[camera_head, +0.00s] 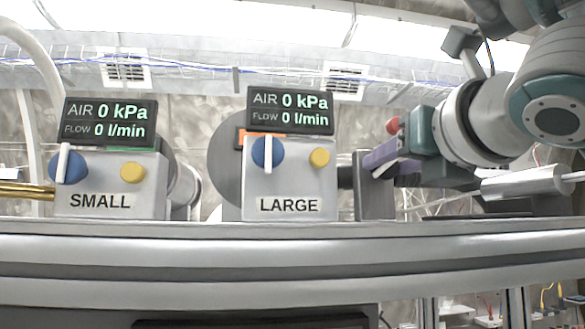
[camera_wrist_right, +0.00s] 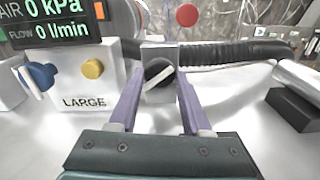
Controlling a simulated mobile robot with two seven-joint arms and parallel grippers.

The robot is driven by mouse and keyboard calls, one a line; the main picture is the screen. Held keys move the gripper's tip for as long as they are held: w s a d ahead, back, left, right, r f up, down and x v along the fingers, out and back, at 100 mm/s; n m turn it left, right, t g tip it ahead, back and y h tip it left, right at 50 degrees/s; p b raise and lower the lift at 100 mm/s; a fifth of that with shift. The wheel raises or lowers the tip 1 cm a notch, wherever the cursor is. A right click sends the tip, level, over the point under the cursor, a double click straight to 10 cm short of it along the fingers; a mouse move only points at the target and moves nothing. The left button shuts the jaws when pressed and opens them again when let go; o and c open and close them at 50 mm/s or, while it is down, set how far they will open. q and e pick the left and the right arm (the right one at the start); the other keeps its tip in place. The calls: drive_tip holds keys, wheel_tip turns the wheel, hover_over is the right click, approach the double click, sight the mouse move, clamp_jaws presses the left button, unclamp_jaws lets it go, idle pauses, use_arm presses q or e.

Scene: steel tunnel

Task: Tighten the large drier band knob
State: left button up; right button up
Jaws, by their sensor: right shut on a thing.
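The large drier band knob (camera_wrist_right: 157,72) is a round black knob with a white bar across it, on the front of a grey block (camera_wrist_right: 160,95). The bar is tilted. In the right wrist view, the purple fingers of my right gripper (camera_wrist_right: 160,78) are on its left and right sides, shut on it. In the head view my right gripper (camera_head: 381,161) reaches in from the right to the grey block, right of the LARGE unit (camera_head: 290,181). There the knob is mostly hidden by the fingers. My left gripper is out of view.
The LARGE unit has a blue knob (camera_head: 267,153), a yellow button (camera_head: 319,157) and a screen reading 0 kPa. A similar SMALL unit (camera_head: 100,202) stands left. A red ball (camera_wrist_right: 187,15) and black hose (camera_wrist_right: 225,53) are behind my right gripper. A metal cylinder (camera_wrist_right: 299,80) lies right.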

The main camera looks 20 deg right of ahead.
clamp_jaws()
drive_tip(key=m+p, duration=0.1)
drive_tip(key=m, duration=0.3)
drive_tip(key=shift+m, duration=0.3)
drive_tip(key=m, duration=0.5)
drive_tip(key=shift+p, duration=0.35)
drive_tip(key=m, duration=0.6)
drive_tip(key=shift+w+m, duration=0.1)
drive_tip(key=shift+m, duration=0.3)
drive_tip(key=m+p, duration=0.1)
drive_tip(key=m, duration=0.3)
drive_tip(key=shift+m, duration=1.4)
